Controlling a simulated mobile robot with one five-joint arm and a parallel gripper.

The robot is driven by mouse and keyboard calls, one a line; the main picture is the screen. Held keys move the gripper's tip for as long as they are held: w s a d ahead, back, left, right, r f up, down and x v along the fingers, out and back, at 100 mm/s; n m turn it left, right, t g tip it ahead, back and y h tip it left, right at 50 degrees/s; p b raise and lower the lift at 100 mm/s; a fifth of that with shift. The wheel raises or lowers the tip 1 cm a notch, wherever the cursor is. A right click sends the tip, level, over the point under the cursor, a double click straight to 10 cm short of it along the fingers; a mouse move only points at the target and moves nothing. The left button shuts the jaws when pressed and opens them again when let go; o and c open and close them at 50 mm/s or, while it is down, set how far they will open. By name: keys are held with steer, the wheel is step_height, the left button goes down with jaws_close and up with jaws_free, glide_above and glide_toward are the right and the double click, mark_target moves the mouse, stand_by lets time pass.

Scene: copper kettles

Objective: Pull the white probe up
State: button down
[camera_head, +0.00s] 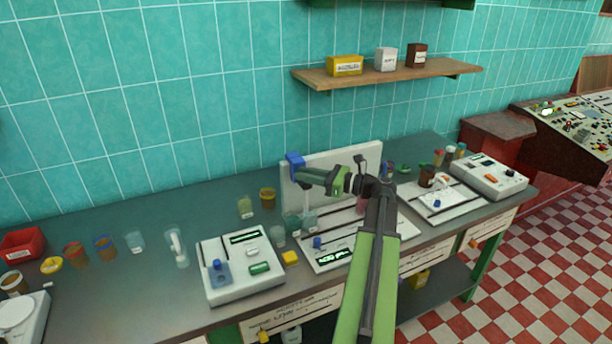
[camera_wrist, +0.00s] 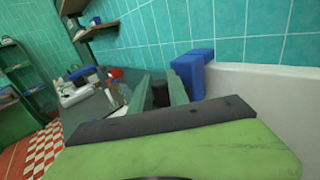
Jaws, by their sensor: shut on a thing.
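My gripper (camera_head: 313,178) is at the upper left of the white upright panel (camera_head: 358,158), its fingers pointing left, just below a blue block (camera_head: 295,162). The white probe (camera_head: 306,199) shows as a slim pale stem below the fingers, above a small beaker (camera_head: 310,222). Whether its tip is inside the beaker is too small to tell. In the wrist view my gripper (camera_wrist: 157,92) is shut on a dark part between the fingers, which seems to be the probe's top. The blue block (camera_wrist: 193,73) is close beside the right finger there.
A white instrument (camera_head: 240,272) and a yellow cube (camera_head: 290,258) are on the bench left of my arm. Several small jars and cups stand along the bench. A wooden shelf (camera_head: 390,75) with boxes hangs above.

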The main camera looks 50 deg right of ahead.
steer(key=shift+r, duration=0.75)
steer(key=shift+f, duration=0.2)
steer(key=c, duration=1.5)
jaws_free()
steer(key=shift+s, duration=0.1)
steer(key=v, duration=1.7)
steer(key=shift+s+d, duration=0.1)
steer(key=shift+s, duration=0.05)
